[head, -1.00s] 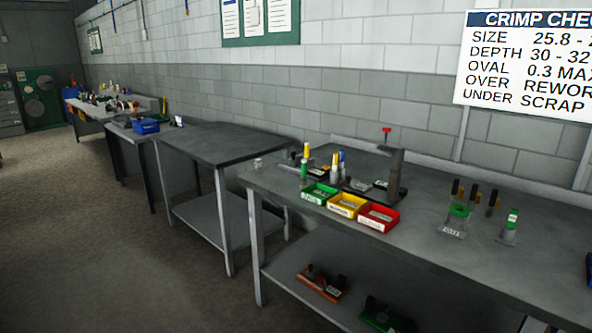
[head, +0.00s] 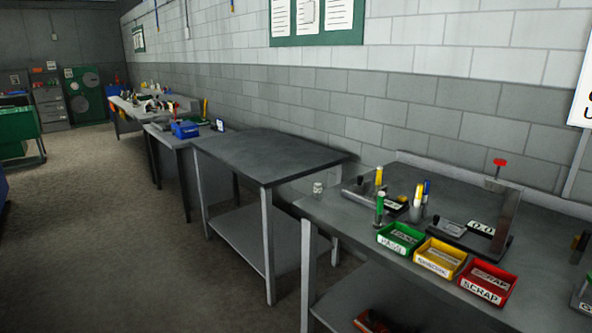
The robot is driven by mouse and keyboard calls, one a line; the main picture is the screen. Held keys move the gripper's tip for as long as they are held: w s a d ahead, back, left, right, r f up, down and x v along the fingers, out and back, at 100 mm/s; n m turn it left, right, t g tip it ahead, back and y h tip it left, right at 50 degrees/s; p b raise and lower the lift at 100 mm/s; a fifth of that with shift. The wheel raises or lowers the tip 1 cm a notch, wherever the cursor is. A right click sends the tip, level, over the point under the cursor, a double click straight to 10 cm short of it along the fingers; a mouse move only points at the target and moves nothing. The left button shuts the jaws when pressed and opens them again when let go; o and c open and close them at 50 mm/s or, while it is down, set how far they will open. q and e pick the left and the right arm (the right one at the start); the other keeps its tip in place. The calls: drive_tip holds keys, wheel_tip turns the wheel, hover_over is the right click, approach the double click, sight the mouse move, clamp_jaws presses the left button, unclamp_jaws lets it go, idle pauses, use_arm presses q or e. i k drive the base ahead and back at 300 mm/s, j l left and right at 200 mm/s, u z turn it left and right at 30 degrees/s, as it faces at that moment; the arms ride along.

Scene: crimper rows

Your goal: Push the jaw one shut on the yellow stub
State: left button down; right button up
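Neither of my grippers is in view. I cannot make out a jaw one or a stub for certain. A slim upright piece with a yellow top (head: 379,176) stands on the near bench, behind a green-topped piece (head: 379,205). A group of white, yellow and blue upright pieces (head: 418,198) stands just to the right.
Green (head: 400,238), yellow (head: 440,258) and red "SCRAP" (head: 487,284) bins line the near bench's (head: 340,222) front. An empty dark table (head: 265,152) stands left of it. Farther benches hold a blue bin (head: 185,129). The floor (head: 110,240) at left is open.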

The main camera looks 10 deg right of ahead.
sight(361, 187)
drive_tip(key=i+j, duration=0.1)
drive_tip(key=i, duration=0.4)
drive_tip(key=i+j+z, duration=0.1)
drive_tip(key=i, duration=0.4)
drive_tip(key=i+j, duration=0.1)
drive_tip(key=i, duration=0.45)
drive_tip(key=i+j+z, duration=0.1)
drive_tip(key=i+z, duration=0.15)
drive_tip(key=z, duration=0.15)
drive_tip(key=i+j+z, duration=0.15)
drive_tip(key=z, duration=0.3)
drive_tip(key=i+j+z, duration=0.4)
drive_tip(key=k+l, duration=0.05)
drive_tip(key=l, duration=0.05)
